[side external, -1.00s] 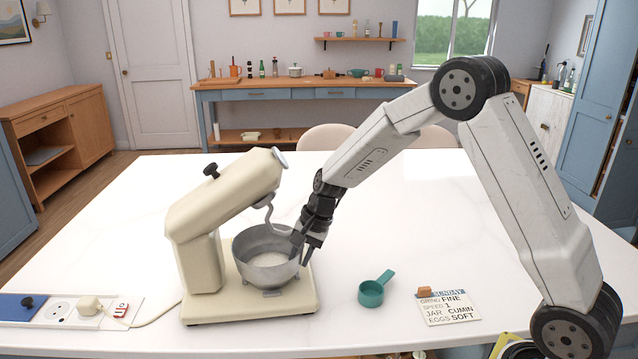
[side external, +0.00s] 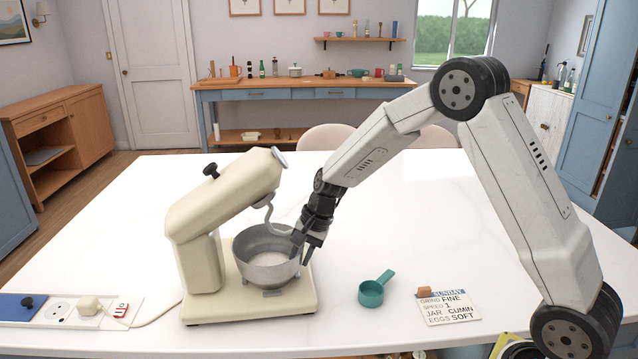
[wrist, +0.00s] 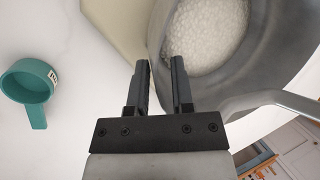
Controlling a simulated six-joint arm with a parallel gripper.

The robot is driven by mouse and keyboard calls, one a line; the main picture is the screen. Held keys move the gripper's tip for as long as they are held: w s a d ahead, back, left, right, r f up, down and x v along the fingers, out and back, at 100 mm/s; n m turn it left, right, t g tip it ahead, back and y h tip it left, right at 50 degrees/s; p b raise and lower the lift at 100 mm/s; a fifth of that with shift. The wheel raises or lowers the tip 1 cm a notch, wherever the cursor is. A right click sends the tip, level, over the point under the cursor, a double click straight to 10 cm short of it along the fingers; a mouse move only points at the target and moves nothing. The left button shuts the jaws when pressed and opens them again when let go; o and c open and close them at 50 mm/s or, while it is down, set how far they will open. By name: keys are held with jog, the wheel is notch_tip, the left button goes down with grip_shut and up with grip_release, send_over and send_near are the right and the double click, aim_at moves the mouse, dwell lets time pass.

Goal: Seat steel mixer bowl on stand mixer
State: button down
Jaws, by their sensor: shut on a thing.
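The steel mixer bowl (side external: 268,273), with pale contents in it, sits upright on the base of the cream stand mixer (side external: 203,262). Its underside is partly hidden, so I cannot tell whether it is locked in place. The mixer head is tilted up, and its hook (side external: 271,213) hangs at the bowl's opening. My gripper (side external: 301,246) is shut on the bowl's right rim. In the wrist view, the fingers of my gripper (wrist: 161,75) straddle the wall of the bowl (wrist: 262,50).
A teal measuring cup (side external: 371,293) and a recipe card (side external: 449,308) lie right of the mixer. The white counter (side external: 400,220) is clear behind the cup.

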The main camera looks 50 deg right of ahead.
jog(key=shift+c, duration=2)
grip_release()
jog(key=shift+r, duration=0.1)
jog(key=v, duration=0.7)
jog(key=shift+d+r, duration=0.2)
jog(key=shift+r, duration=0.1)
jog(key=shift+s, duration=0.25)
jog(key=s+a+f+n+h, duration=0.1)
jog(key=s+f+n, duration=0.1)
jog(key=s+n, duration=0.4)
jog(key=s+a+f+n+h, duration=0.2)
jog(key=s+n, duration=0.4)
jog(key=s, duration=0.7)
jog(key=shift+a+f, duration=0.25)
jog(key=shift+f, duration=0.45)
